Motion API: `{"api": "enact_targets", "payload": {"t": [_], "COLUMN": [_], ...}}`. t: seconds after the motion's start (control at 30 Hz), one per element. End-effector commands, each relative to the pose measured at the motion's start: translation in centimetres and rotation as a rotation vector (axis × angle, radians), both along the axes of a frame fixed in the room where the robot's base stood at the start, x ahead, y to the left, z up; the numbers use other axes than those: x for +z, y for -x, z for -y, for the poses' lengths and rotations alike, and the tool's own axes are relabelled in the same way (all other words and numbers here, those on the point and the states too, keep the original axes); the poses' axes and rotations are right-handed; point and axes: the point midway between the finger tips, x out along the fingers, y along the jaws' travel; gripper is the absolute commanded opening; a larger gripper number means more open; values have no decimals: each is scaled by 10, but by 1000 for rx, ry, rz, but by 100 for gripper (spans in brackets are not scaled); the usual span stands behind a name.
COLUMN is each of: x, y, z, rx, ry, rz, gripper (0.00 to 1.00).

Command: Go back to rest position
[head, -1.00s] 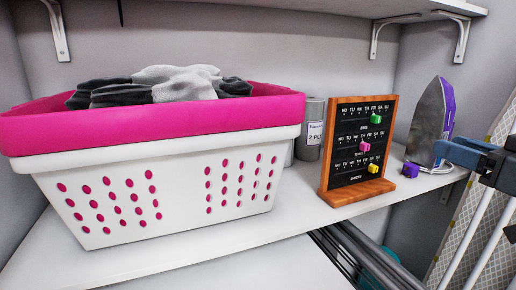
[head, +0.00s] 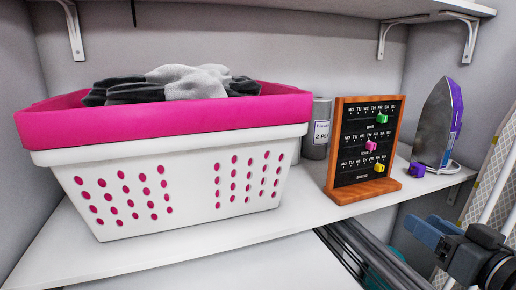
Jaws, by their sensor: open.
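My gripper (head: 428,229), blue and dark grey, is at the lower right of the head view, in front of and below the shelf's right end. It is open, and I see nothing held in it. A wooden-framed black calendar board (head: 343,152) stands upright on the white shelf (head: 265,232), left of the gripper. The board carries a green slider (head: 382,119), a pink slider (head: 371,146) and a yellow slider (head: 379,168). A small purple block (head: 417,170) lies on the shelf beside the board, apart from my gripper.
A white and pink laundry basket (head: 165,125) with grey cloths (head: 190,84) fills the shelf's left. A grey can (head: 318,128) stands behind the board. A purple iron (head: 438,125) stands at the right. An ironing board (head: 490,180) leans at the right edge.

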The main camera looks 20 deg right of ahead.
Motion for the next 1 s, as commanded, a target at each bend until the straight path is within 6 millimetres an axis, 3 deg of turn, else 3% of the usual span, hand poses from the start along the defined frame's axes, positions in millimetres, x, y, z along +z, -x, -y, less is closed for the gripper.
{"api": "enact_targets", "payload": {"t": [0.03, 0.2, 0.5, 0.73, 1.0], "x": [-21, -70, -127, -142, -132], "y": [8, 38, 117, 189, 263], "z": [-14, -50, -108, -147, -179], "rx": [-9, -56, -77, -27, 85], "ry": [-20, -40, 1, 76, 162], "rz": [-26, -78, -156, -193, -199], "gripper": [47, 47, 47, 47, 47]}}
